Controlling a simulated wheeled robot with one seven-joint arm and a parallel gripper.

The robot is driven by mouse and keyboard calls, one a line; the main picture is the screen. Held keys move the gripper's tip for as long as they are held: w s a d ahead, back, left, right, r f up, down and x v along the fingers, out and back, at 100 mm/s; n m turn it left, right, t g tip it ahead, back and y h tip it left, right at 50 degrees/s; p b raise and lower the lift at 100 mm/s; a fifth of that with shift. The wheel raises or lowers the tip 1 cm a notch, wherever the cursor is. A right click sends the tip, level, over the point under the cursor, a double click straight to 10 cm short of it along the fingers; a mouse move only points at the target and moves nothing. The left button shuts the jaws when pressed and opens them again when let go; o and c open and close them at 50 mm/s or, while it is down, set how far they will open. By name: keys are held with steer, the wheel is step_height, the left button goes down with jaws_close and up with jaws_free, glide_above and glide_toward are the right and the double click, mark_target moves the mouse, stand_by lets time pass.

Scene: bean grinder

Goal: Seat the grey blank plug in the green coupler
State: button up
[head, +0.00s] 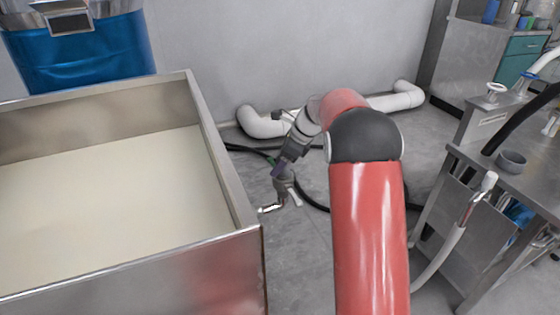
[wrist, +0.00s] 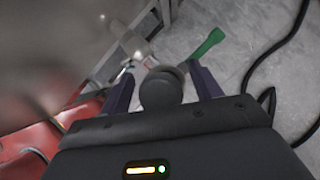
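My gripper (head: 280,170) points down over the floor beyond the steel bin's right corner. In the wrist view its two purple fingers (wrist: 160,70) stand apart, with a dark grey rounded piece (wrist: 160,92) between them. It may be the grey blank plug; I cannot tell whether the fingers press on it. A green piece (wrist: 208,45), perhaps part of the green coupler, lies right of the fingers in the wrist view. No coupler opening is clearly seen.
A large steel bin (head: 228,165) fills the left, with a blue drum (head: 85,55) behind it. A black hose (wrist: 285,45) curves over the floor. White pipes (head: 262,124) run along the wall. A steel bench (head: 525,180) with a grey cup (head: 511,160) stands right.

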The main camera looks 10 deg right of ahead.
steer(key=v, duration=0.7)
steer(key=shift+d+r, duration=0.2)
steer(key=shift+r, duration=0.1)
steer(key=shift+s+r, duration=0.1)
steer(key=shift+s, duration=0.1)
steer(key=s+a+r+n+h, duration=0.1)
steer(key=s+r+n, duration=0.25)
steer(key=s, duration=0.35)
steer(key=s+a+r+n+t+h, duration=0.1)
steer(key=s+r+n, duration=0.1)
steer(key=s+n, duration=0.3)
steer(key=s+a+r+n+h, duration=0.1)
steer(key=s+r+n, duration=0.15)
steer(key=s, duration=0.55)
steer(key=s+f+n+t+h, duration=0.1)
steer(key=s+f+n, duration=0.1)
steer(key=s+n, duration=0.3)
steer(key=s+f+n+t+h, duration=0.1)
steer(key=s+f+n, duration=0.2)
steer(key=s, duration=0.9)
steer(key=n, duration=0.3)
steer(key=shift+h, duration=0.3)
